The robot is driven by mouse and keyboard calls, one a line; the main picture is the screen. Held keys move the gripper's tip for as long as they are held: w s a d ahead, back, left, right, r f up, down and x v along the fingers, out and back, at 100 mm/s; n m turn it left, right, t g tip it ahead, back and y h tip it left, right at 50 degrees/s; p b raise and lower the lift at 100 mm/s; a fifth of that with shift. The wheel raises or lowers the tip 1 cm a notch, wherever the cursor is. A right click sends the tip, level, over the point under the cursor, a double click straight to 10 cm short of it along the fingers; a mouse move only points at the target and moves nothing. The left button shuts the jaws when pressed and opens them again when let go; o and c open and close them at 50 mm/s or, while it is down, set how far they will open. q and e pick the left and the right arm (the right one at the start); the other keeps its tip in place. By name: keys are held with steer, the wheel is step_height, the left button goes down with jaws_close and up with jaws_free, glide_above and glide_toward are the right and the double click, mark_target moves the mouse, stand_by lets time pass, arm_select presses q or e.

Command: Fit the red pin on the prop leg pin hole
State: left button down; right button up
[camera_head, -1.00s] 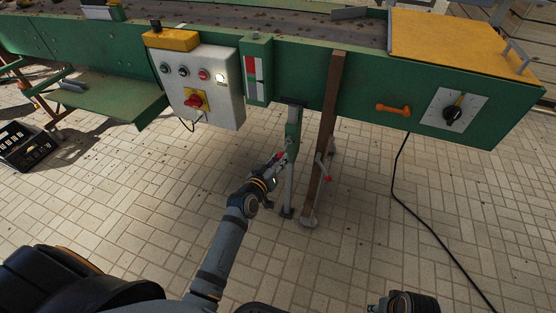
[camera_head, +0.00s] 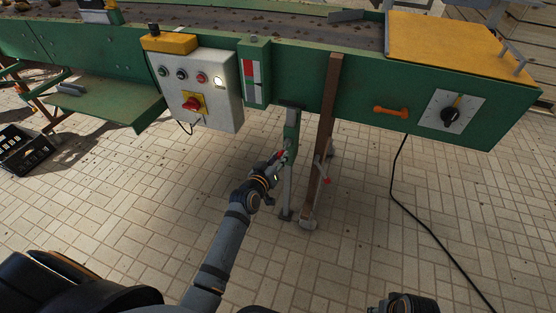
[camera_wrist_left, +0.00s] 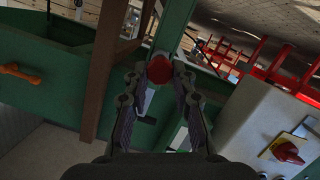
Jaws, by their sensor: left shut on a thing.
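My left gripper (camera_head: 277,162) is at the green and grey prop leg (camera_head: 291,135) under the conveyor machine. In the left wrist view the left gripper (camera_wrist_left: 159,75) is shut on the red pin (camera_wrist_left: 159,69), whose round red end faces the camera. The green prop leg (camera_wrist_left: 174,28) is right behind the pin in that view. The pin hole is hidden, and I cannot tell whether the pin is in it. In the head view only a little red of the pin (camera_head: 281,154) shows at the fingertips. My right gripper's fingers are not visible; only part of my right arm shows at the bottom.
A brown wooden post (camera_head: 325,130) with a red-tipped lever (camera_head: 326,181) stands just right of the prop leg. A control box (camera_head: 200,88) hangs to the upper left. A black cable (camera_head: 397,185) runs over the tiled floor, which is otherwise open in front.

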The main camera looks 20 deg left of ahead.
mark_target(279, 154)
arm_select(q)
steer(key=shift+w, duration=1.65)
steer(key=c, duration=1)
jaws_free()
steer(key=v, duration=1.2)
steer(key=shift+f, duration=0.15)
